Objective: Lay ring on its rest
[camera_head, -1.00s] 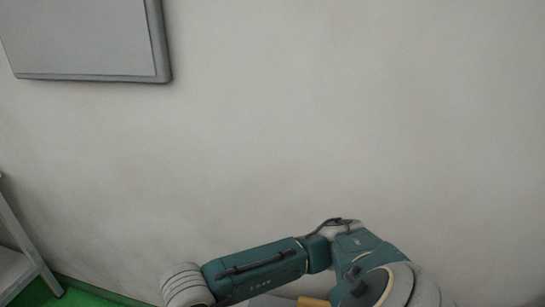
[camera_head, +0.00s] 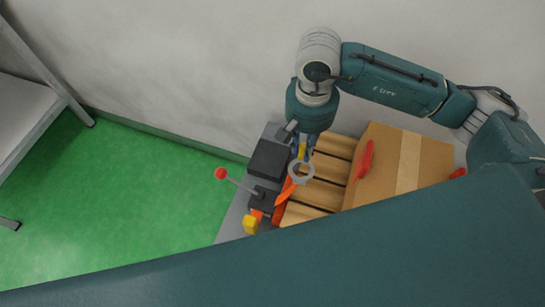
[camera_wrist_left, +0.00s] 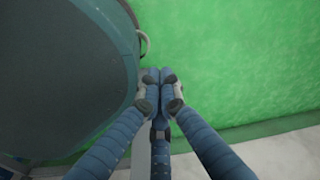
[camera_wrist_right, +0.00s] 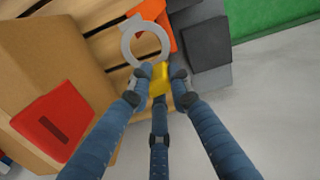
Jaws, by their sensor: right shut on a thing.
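The grey ring (camera_head: 312,174) with a yellow tab is held by my right gripper (camera_head: 304,147), above the left end of a slatted wooden surface. In the right wrist view my right gripper (camera_wrist_right: 159,84) is shut on the yellow tab, and the ring (camera_wrist_right: 127,45) stands out beyond the fingertips. An orange piece (camera_head: 286,194) lies behind and below the ring. I cannot tell which part is the rest. My left gripper (camera_wrist_left: 160,85) has its fingertips together with nothing visible between them; it is outside the head view.
A cardboard box (camera_head: 420,154) with red pieces stands on the wooden slats (camera_head: 301,213). Green floor (camera_head: 130,200) is open. A wall rises behind.

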